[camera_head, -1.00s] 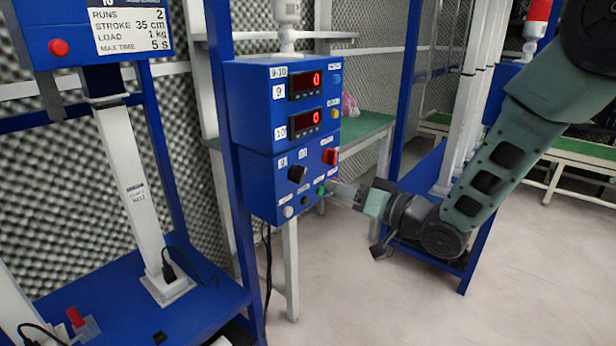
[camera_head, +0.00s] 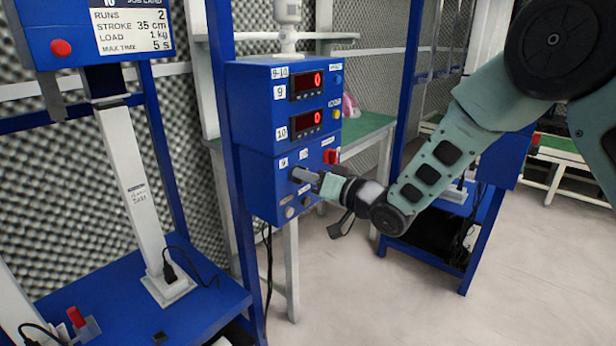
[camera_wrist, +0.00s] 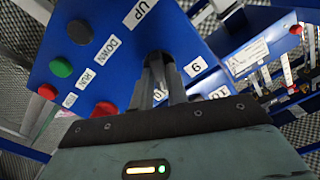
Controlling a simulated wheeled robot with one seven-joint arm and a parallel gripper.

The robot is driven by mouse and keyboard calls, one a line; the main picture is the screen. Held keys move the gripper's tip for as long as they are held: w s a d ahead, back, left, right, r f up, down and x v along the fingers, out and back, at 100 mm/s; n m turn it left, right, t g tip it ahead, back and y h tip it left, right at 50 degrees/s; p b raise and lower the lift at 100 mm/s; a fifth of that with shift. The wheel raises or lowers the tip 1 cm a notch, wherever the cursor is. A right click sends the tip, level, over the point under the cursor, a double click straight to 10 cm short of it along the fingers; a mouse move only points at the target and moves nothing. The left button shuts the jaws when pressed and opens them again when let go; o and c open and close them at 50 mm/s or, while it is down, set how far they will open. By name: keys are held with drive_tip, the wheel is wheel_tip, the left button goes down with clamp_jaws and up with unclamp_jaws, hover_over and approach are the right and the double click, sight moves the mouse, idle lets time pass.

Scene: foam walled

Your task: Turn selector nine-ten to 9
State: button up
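The blue control box (camera_head: 262,190) stands left of centre in the head view, with the number labels 9 and 10 beside its two red displays. The black selector knob (camera_wrist: 158,57) is on its lower panel. In the wrist view it sits at my fingertips, partly hidden by them, near a label 9 (camera_wrist: 196,67) and a partly covered label 10. My gripper (camera_head: 301,175) reaches the panel from the right and covers the knob in the head view. Its two fingers (camera_wrist: 160,66) are close together at the knob; whether they press on it is unclear.
The wrist view shows UP and DOWN labels and a green button (camera_wrist: 61,67). A blue post (camera_head: 224,120) stands close left of the box. Open floor (camera_head: 350,300) lies front right.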

clamp_jaws()
drive_tip(key=shift+n+b, duration=0.4)
drive_tip(key=shift+s+a+n+b, duration=0.1)
drive_tip(key=shift+s+n+b, duration=0.05)
drive_tip(key=shift+n+b, duration=5.05)
drive_tip(key=shift+n, duration=0.5)
